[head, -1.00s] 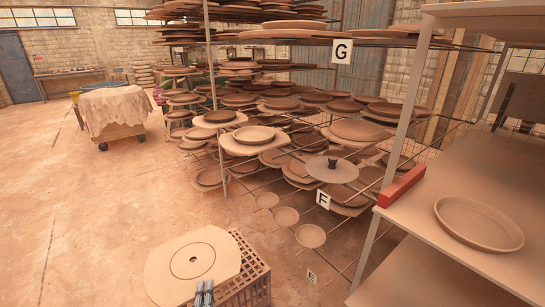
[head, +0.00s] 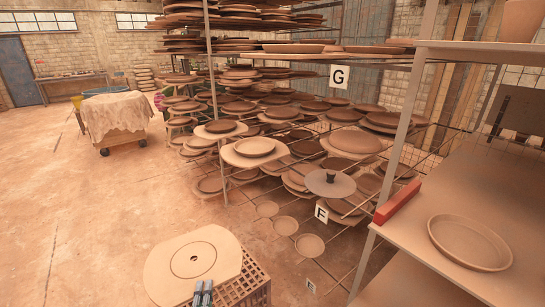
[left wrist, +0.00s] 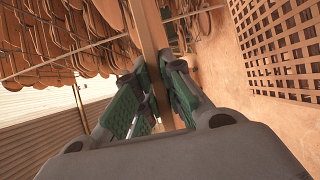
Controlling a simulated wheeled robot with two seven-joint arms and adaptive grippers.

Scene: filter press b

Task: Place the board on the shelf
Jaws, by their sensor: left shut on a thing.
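The board (head: 222,262) is a flat tan slab with rounded ends and a small hole in a ring at its middle. It shows at the bottom left of the head view. My left gripper (head: 204,287) is shut on its near edge. In the left wrist view the board (left wrist: 150,30) is seen edge-on between the green finger pads of the left gripper (left wrist: 158,80). The shelf rack (head: 212,100) stands ahead, its bars loaded with boards and plates, with labels G (head: 339,77) and F (head: 321,214). My right gripper is not in view.
A slatted crate (head: 256,288) is beside and below the board. A shelf unit at right holds a tan plate (head: 469,243) and a red block (head: 398,203). A cloth-covered cart (head: 115,110) stands at back left. The floor between is clear.

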